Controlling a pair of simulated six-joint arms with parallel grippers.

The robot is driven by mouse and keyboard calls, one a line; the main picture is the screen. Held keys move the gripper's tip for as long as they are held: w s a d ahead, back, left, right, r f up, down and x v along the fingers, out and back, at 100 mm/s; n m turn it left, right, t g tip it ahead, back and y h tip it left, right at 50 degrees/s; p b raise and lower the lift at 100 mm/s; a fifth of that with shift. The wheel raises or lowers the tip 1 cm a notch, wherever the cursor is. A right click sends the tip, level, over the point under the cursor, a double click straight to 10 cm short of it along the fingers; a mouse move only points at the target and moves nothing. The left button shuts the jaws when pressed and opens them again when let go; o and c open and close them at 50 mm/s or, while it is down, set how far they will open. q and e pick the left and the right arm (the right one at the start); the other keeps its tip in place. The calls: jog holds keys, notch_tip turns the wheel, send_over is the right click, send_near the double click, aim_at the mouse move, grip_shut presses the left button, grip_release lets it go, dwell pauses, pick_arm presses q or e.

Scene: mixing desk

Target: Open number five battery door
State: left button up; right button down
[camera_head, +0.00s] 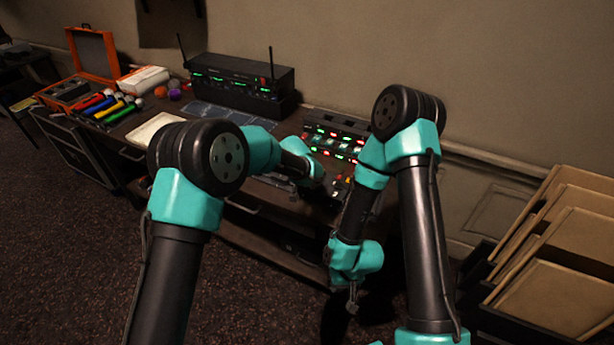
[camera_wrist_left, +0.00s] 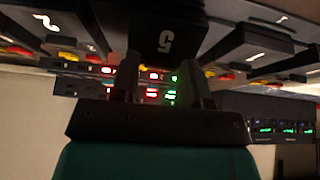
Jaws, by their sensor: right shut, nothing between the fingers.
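The number five door is a dark block marked 5 (camera_wrist_left: 166,42), at the top middle of the left wrist view. My left gripper (camera_wrist_left: 160,75) is right at it, with its two fingers apart and their tips at the block's near edge. Whether they touch it I cannot tell. My right gripper (camera_head: 352,300) is shut and empty, hanging down in front of the desk, away from the console.
Similar dark doors with other numbers flank number five in the left wrist view. A black receiver rack (camera_head: 240,80) with antennas stands left of the console. Coloured microphones (camera_head: 110,107) and an orange case (camera_head: 92,52) are at far left. Crated panels (camera_head: 560,240) stand at right.

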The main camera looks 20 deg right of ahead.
pick_arm(q)
jog(key=o, duration=0.3)
jog(key=shift+r, duration=0.1)
jog(key=v, duration=1.7)
jog(key=shift+s+a, duration=0.1)
